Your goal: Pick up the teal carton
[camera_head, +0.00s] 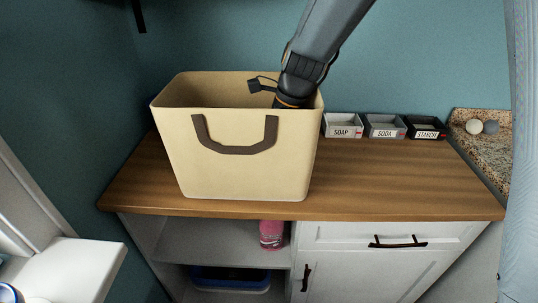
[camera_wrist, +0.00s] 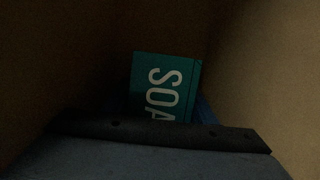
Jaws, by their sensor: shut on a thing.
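The teal carton (camera_wrist: 165,85), with pale letters reading "SOA", shows in the wrist view just beyond my gripper (camera_wrist: 160,130). My gripper is shut on the carton; the dark gripper body covers its lower part, and the fingertips are not clearly visible. In the head view my arm reaches down into a tall cream bin (camera_head: 240,165) with dark handles. The bin's front wall hides the carton and the jaws there.
The bin stands on a wooden counter (camera_head: 400,185). Small trays labelled SOAP (camera_head: 343,126), SODA (camera_head: 385,127) and STARCH (camera_head: 425,128) line the wall. A pink item (camera_head: 272,235) and a blue tub (camera_head: 230,279) sit below. The counter's front right is clear. Something blue (camera_wrist: 205,110) lies beside the carton.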

